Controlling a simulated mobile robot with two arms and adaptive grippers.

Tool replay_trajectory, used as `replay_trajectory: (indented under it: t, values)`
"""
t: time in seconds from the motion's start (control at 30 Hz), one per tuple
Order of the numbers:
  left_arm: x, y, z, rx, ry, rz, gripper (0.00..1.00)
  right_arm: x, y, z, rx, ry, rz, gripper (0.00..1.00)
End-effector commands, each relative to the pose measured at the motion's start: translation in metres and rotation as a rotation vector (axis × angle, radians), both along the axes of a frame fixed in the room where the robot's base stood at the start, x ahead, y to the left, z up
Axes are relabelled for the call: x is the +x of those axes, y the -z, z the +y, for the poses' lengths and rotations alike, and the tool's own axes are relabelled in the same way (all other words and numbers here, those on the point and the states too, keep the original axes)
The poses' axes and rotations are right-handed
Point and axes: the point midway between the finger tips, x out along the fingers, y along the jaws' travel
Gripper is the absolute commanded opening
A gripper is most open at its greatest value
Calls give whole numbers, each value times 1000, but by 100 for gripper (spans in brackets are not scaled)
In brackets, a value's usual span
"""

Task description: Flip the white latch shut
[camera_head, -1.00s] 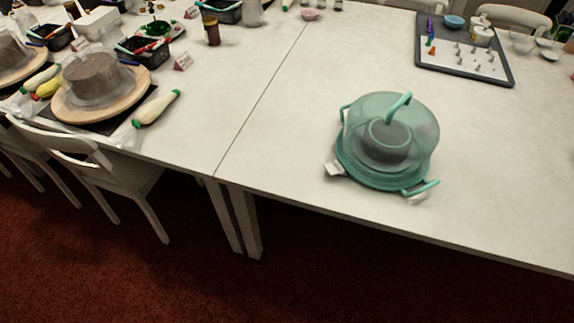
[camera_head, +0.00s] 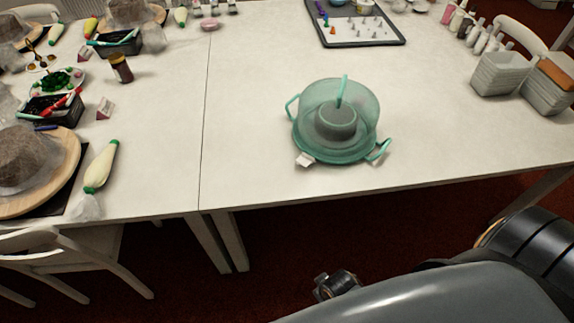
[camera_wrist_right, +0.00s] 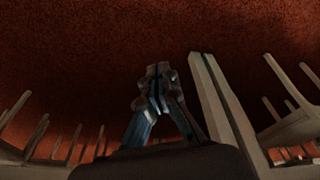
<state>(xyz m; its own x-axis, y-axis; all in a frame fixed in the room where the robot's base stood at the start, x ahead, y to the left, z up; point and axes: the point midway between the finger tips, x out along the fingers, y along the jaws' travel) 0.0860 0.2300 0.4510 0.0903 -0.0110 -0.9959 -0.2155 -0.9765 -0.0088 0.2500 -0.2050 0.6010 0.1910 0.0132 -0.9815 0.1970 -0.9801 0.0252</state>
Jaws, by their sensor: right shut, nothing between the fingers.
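A green translucent cake carrier (camera_head: 337,112) stands on the white table, with a grey cake seen through its domed lid. It has a handle on top and a green clip handle on each side. A small white latch (camera_head: 305,159) sticks outward at the carrier's front left, by the base rim. My right gripper (camera_wrist_right: 158,72) is shut and empty in the right wrist view, over the red floor beside table legs. In the head view my right arm reaches in at the lower right, below the table's front edge and well apart from the carrier. My left gripper is not in view.
The table (camera_head: 250,150) is clear around the carrier. A dark tray (camera_head: 370,38) with piping tips lies behind it. White containers (camera_head: 503,72) stand at the right. Cakes, piping bags and a chair (camera_head: 70,262) are at the left.

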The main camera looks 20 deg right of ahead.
Motion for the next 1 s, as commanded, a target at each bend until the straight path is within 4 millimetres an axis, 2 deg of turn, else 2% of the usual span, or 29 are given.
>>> replay_trajectory:
  t: [0.03,0.1,0.5,0.57,0.6,0.7,1.0]
  values:
    - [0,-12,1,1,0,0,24,11,-32,2,0,-4,-16,0]
    - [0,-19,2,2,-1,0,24,21,-63,3,-5,-12,-23,0]
    - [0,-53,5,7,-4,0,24,58,-199,11,-87,-157,-45,0]
    - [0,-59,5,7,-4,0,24,66,-215,13,-122,-214,-40,0]
    - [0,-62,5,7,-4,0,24,71,-221,15,-152,-261,-31,0]
    - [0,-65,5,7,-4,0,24,85,-225,18,-226,-378,-4,0]
    - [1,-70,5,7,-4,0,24,140,-215,27,-479,-765,103,0]
